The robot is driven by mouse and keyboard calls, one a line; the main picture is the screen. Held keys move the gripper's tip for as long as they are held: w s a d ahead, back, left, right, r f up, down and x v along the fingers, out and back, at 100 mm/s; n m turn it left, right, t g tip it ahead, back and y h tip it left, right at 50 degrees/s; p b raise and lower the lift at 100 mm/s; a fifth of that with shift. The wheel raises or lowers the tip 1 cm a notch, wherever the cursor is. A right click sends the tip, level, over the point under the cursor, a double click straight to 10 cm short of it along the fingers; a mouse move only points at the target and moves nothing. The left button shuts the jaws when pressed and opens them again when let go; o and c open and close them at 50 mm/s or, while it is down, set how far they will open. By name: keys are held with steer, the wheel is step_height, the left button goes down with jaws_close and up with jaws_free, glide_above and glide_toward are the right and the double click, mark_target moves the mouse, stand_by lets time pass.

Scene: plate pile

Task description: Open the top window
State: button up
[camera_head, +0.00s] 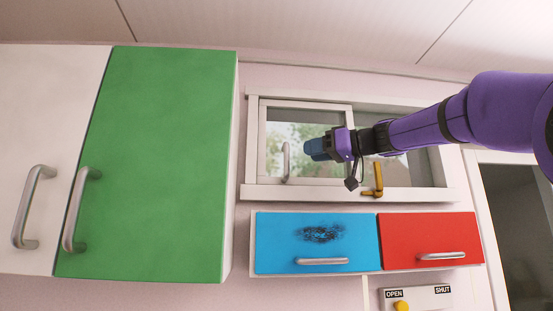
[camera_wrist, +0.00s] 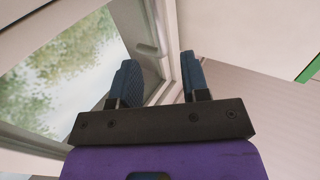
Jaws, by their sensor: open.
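The top window (camera_head: 301,115) has a white frame, with greenery showing through its glass. A silver vertical handle (camera_head: 286,161) is on the left side of its left sash. A yellow latch (camera_head: 377,180) is on the lower part of the frame, right of the sash. My gripper (camera_head: 310,150) is in front of the left sash, a little right of the silver handle. In the wrist view, my gripper (camera_wrist: 158,75) has two blue fingers spread apart with nothing between them. The window pane (camera_wrist: 70,70) and a pale handle (camera_wrist: 147,50) are beside the left finger.
A green cabinet door (camera_head: 150,165) and a white one (camera_head: 45,130) are on the left. Below the window are a blue drawer (camera_head: 285,238) with a dark smudge and a red drawer (camera_head: 430,232). A panel marked OPEN and SHUT (camera_head: 430,299) is below.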

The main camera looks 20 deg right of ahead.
mark_target(281, 157)
steer(key=x, duration=1)
steer(key=shift+f, duration=0.15)
jaws_close()
steer(key=shift+d, duration=0.15)
